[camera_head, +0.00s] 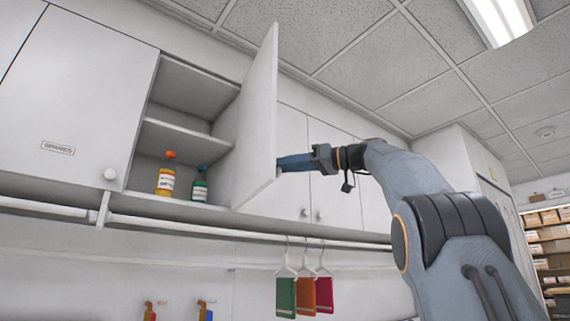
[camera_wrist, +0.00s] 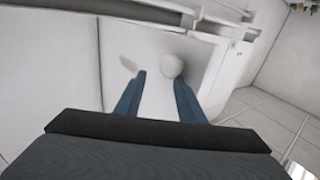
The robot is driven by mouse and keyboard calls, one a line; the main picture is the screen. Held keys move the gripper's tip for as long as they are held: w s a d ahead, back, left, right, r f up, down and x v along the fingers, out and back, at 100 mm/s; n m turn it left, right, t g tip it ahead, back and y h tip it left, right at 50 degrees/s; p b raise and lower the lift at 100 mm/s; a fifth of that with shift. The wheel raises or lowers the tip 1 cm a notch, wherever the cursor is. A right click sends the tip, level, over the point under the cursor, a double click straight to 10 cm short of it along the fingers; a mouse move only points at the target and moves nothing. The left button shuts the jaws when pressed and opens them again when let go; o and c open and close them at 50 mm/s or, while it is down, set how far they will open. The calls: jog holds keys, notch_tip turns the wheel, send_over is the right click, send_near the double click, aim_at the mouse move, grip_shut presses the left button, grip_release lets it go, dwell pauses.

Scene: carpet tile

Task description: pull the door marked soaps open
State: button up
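The cabinet door (camera_head: 256,120) stands swung out wide from its cabinet, with the shelves behind it exposed. In the head view I see it nearly edge-on, so its marking is hidden there. In the wrist view the door face (camera_wrist: 150,100) carries a pale label (camera_wrist: 128,66), too blurred to read, and a round white knob (camera_wrist: 172,67). My gripper (camera_wrist: 160,79) has its two blue fingers apart, with the knob at their tips, nearer the right finger. I see a gap on the left, and cannot tell whether the right finger touches it. In the head view my gripper (camera_head: 283,163) is at the door's lower outer edge.
An orange-capped bottle (camera_head: 166,174) and a green bottle (camera_head: 200,185) stand on the bottom shelf. A closed door labelled like "SPARES" (camera_head: 58,148) is at left; more closed doors (camera_head: 325,185) are at right.

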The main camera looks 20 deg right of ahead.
jog(key=shift+w+d+f, duration=0.2)
jog(key=shift+w+f, duration=0.05)
jog(key=shift+f, duration=0.45)
jog(key=shift+w+d+f, duration=0.15)
jog(key=shift+w+f, duration=0.05)
jog(key=shift+f, duration=0.5)
jog(key=s+d+r+b, duration=0.1)
jog(key=s+d+r, duration=0.1)
jog(key=s+d, duration=0.3)
jog(key=shift+s+d+r, duration=0.15)
jog(key=shift+s+r, duration=0.05)
jog(key=shift+s, duration=0.35)
